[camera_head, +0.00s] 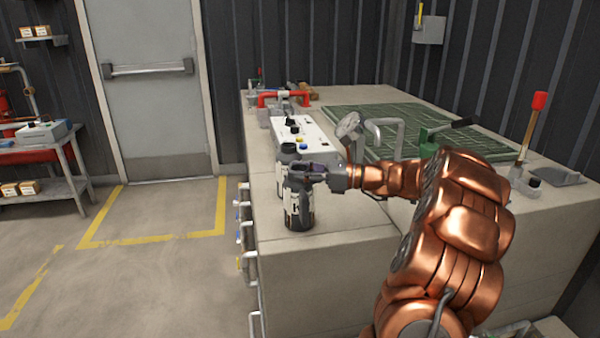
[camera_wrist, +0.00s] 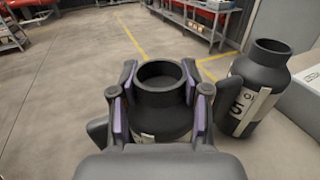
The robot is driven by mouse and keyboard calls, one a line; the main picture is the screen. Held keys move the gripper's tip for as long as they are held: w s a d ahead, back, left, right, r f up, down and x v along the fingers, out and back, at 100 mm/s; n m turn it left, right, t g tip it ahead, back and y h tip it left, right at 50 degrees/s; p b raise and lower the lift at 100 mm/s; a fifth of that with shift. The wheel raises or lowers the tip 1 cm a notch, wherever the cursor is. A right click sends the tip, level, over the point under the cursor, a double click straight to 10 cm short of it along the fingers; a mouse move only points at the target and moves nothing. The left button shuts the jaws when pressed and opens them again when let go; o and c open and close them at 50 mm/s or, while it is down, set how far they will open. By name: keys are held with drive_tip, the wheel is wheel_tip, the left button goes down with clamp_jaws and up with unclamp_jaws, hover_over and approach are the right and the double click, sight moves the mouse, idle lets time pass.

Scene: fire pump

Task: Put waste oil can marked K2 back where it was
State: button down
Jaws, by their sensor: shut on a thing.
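My gripper (camera_head: 303,174) is shut on the neck of a dark can (camera_head: 299,208) with a pale label, near the left edge of the workbench top. The can is upright; I cannot tell whether its base touches the bench. The label is too small to read. In the wrist view the purple-lined fingers (camera_wrist: 160,103) close around the held can's open black mouth (camera_wrist: 160,74). A second, similar dark can (camera_head: 287,156) stands just behind, partly hidden. In the wrist view this second can (camera_wrist: 262,75) is to the right, its label partly showing a 5.
The pale workbench (camera_head: 345,226) also carries a white control box (camera_head: 303,135), a red-handled part (camera_head: 284,98), a grey handwheel (camera_head: 349,126) and a green grating (camera_head: 450,135). A shelf cart (camera_head: 50,160) stands far left. Floor left of the bench is clear.

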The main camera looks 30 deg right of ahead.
drive_tip(key=shift+f, duration=0.1)
drive_tip(key=c, duration=0.5)
unclamp_jaws()
drive_tip(key=shift+c, duration=0.2)
drive_tip(key=shift+s+d, duration=0.15)
drive_tip(key=v, duration=1.1)
drive_tip(key=shift+s+d+p, duration=0.15)
drive_tip(key=shift+s+p, duration=0.1)
drive_tip(key=shift+p, duration=0.1)
